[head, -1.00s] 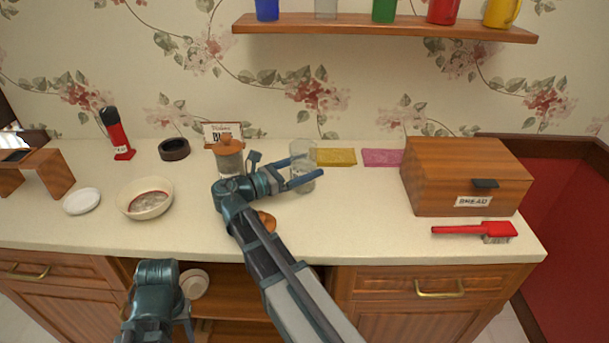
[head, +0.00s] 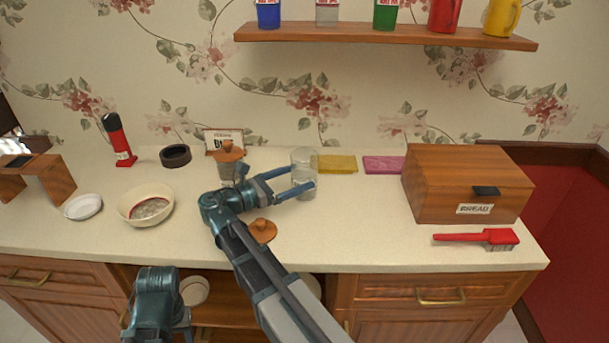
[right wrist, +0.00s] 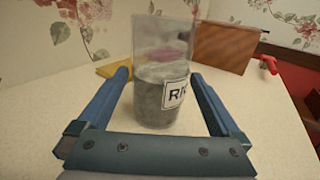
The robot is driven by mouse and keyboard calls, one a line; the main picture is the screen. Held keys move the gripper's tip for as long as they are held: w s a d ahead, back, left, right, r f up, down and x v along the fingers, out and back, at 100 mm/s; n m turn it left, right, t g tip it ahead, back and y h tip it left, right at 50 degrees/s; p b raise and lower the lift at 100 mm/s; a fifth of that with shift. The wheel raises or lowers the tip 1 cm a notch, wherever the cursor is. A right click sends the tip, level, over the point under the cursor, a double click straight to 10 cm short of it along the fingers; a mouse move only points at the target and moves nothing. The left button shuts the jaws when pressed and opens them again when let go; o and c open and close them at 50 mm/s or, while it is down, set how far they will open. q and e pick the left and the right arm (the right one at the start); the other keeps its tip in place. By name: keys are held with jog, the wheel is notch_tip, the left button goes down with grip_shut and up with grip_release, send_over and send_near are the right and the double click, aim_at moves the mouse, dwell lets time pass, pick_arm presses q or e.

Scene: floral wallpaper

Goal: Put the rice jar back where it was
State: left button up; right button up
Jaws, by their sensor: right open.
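The rice jar is a clear glass jar (head: 304,160) standing upright and lidless on the counter, partly filled with grey grains. In the right wrist view the jar (right wrist: 160,85) shows part of a white label and stands between my fingers. My right gripper (head: 303,180) is open, with one finger on each side of the jar. A round wooden lid (head: 263,230) with a knob lies on the counter near my right arm. Another jar with a wooden lid (head: 229,153) stands to the left, partly hidden by my gripper. My left arm shows at the lower left; its fingers are not visible.
A yellow cloth (head: 337,164) and a pink cloth (head: 383,165) lie behind and right of the jar. A bread box (head: 440,195) and red brush (head: 475,238) are at the right. A bowl (head: 130,198) is left. A shelf (head: 380,29) with canisters hangs above.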

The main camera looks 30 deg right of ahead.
jog(key=a, duration=0.8)
jog(key=shift+s+a, duration=0.15)
jog(key=shift+a, duration=0.2)
jog(key=shift+r, duration=0.1)
